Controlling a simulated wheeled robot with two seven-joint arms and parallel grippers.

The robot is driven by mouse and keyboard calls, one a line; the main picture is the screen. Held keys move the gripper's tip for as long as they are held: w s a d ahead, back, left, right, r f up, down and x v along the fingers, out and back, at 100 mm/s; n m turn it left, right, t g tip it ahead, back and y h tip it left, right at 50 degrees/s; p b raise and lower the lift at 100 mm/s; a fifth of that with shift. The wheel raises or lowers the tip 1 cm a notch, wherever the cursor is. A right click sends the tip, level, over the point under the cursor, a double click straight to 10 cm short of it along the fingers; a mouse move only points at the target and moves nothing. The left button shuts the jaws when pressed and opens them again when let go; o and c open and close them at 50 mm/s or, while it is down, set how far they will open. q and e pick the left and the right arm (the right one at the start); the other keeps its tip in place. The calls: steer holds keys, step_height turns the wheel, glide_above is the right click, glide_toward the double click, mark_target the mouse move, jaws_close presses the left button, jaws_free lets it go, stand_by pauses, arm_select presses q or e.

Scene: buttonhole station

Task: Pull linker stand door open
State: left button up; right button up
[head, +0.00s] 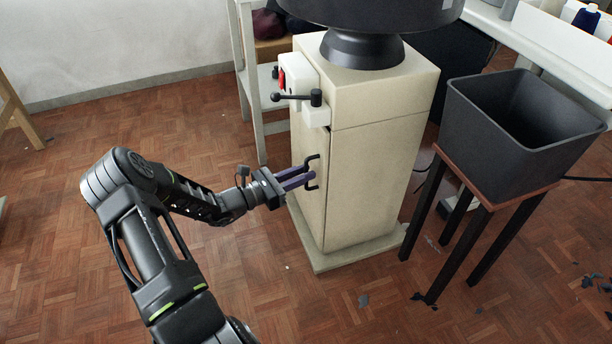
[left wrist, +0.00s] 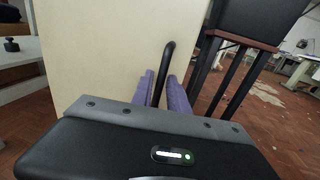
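The linker stand (head: 360,150) is a cream cabinet on a low base plate. Its door (head: 306,205) is on the left-hand face and looks closed. A black bar handle (head: 313,172) stands upright on that door. My left gripper (head: 306,176) has purple fingers that reach the handle from the left. In the left wrist view the handle (left wrist: 166,62) passes between the two fingers (left wrist: 163,88), which stand apart on either side of it. A narrow gap seems to show, and a firm grip is not visible. My right gripper is not in view.
A black bin (head: 520,135) on a dark-legged stand is to the right of the cabinet. A black lever (head: 293,97) and a red part (head: 282,78) stick out above the door. A pale shelf frame (head: 250,90) stands behind. Floor to the left is open.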

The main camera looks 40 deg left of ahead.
arm_select(q)
steer(key=shift+w+d, duration=0.25)
steer(key=shift+w, duration=0.25)
steer(key=shift+c, duration=0.2)
jaws_close()
stand_by(0.9)
